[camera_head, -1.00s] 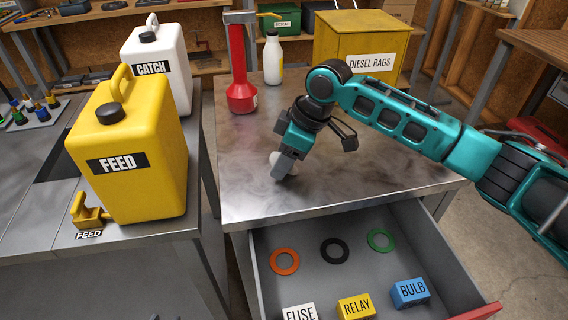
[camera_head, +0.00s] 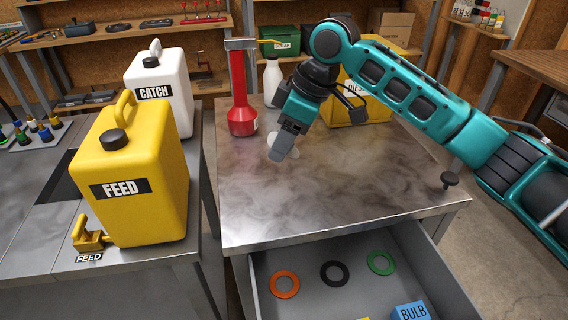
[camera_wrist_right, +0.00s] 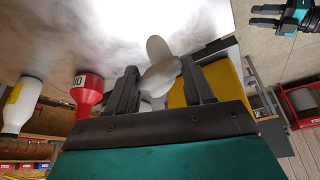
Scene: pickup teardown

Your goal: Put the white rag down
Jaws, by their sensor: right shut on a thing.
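The white rag (camera_head: 293,153) shows as small pale bits by my right fingertips in the head view, mostly hidden by the gripper. My right gripper (camera_head: 283,147) is shut on it, low over the metal bench top (camera_head: 330,190). I cannot tell whether the rag touches the bench. In the right wrist view the rag (camera_wrist_right: 161,68) is a crumpled pale piece between my right gripper's fingers (camera_wrist_right: 163,80). My left gripper (camera_wrist_right: 267,16) shows small at the top right of that view, its two dark fingers apart and empty.
The yellow rag box (camera_head: 370,108), partly hidden by my right arm, stands at the back of the bench. A red container (camera_head: 241,120) and a white bottle (camera_head: 272,80) stand back left. An open drawer (camera_head: 400,275) juts out in front. The bench's middle is clear.

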